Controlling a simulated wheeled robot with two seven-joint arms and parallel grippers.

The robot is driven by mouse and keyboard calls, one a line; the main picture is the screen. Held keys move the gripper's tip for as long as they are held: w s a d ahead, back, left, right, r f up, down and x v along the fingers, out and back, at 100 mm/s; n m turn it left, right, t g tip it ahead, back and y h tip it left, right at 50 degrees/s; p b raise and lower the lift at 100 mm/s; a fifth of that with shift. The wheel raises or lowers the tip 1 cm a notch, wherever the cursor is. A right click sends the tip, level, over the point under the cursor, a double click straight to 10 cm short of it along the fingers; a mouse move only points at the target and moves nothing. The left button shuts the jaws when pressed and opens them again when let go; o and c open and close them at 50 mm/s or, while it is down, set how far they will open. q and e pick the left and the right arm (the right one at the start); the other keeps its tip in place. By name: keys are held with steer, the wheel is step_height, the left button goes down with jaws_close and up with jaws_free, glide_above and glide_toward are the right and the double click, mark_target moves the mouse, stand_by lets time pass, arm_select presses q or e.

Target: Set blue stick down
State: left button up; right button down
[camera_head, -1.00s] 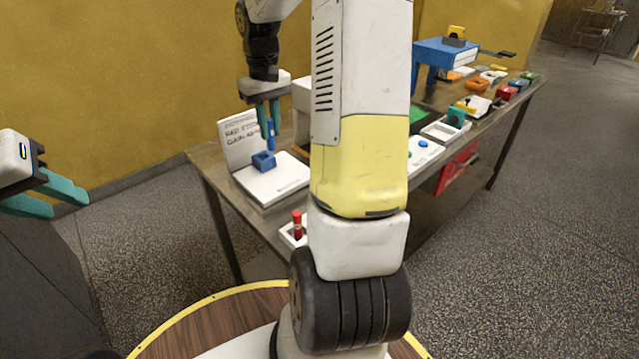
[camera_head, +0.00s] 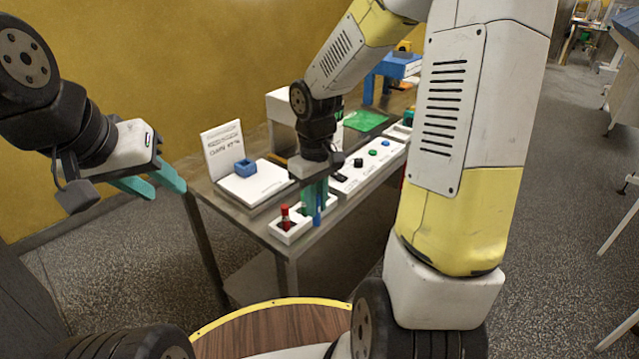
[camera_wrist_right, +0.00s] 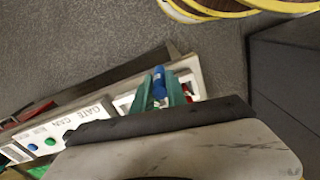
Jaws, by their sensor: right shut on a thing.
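My right gripper (camera_head: 315,205) is shut on the blue stick (camera_head: 318,215), which it holds upright over the right part of the white tray (camera_head: 289,239) at the table's front edge. In the right wrist view the blue stick (camera_wrist_right: 159,82) shows between the teal fingers, with the white tray around them. I cannot tell whether the stick's lower end touches the tray. A red stick (camera_head: 285,215) stands in the tray's left compartment. My left gripper (camera_head: 152,184) is open and empty, off the table's left end.
A blue block with an opening (camera_head: 245,168) sits on a white base (camera_head: 262,184) with an upright sign (camera_head: 222,150) behind it. A white button panel (camera_head: 362,165) lies right of my right gripper. A green mat (camera_head: 365,120) and a blue stand (camera_head: 398,66) are further back.

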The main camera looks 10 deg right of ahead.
steer(key=shift+w+d+f, duration=0.7)
steer(key=shift+w+f, duration=0.1)
steer(key=shift+w, duration=1.3)
steer(key=shift+w+d+f, duration=0.65)
steer(key=shift+w+f, duration=0.15)
steer(key=shift+w, duration=1.35)
steer(key=shift+w+d+f, duration=0.7)
steer(key=shift+w+f, duration=0.1)
steer(key=shift+w, duration=1.3)
steer(key=c, duration=1.4)
jaws_free()
steer(key=shift+f, duration=0.15)
steer(key=shift+o, duration=0.3)
